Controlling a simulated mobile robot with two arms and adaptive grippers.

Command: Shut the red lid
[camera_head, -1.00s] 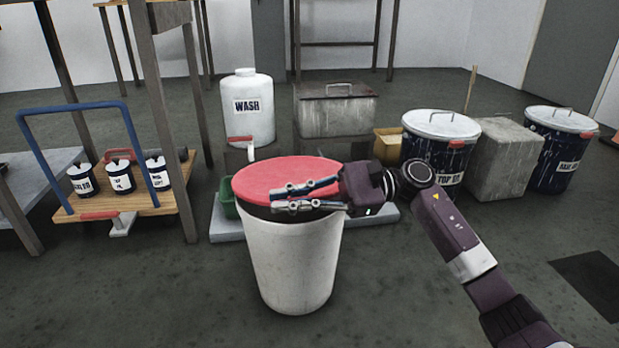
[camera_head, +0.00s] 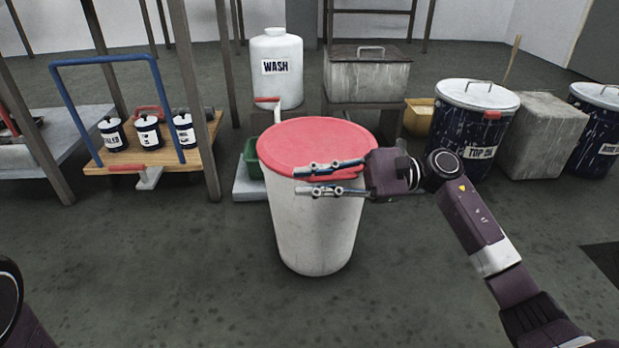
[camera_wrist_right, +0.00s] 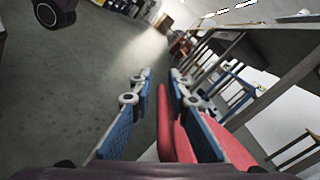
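The red lid (camera_head: 312,143) lies on top of the white bin (camera_head: 318,236) in the head view, and I see no gap between it and the rim. My right gripper (camera_head: 312,180) is at the bin's front right edge, one finger over the lid's edge and one lower, in front of the bin's wall. In the right wrist view the fingers (camera_wrist_right: 160,102) stand apart. A red strip of the lid (camera_wrist_right: 163,125) shows between them, and more of the lid lies beyond the right finger. Whether the fingers touch it I cannot tell. My left gripper is out of view.
A white WASH container (camera_head: 275,88) and a grey box (camera_head: 368,78) stand behind the bin. A green tub (camera_head: 252,158) is close at its left. A wooden cart (camera_head: 205,150) with small pots is farther left. Dark drums (camera_head: 470,120) stand at right. The floor in front is clear.

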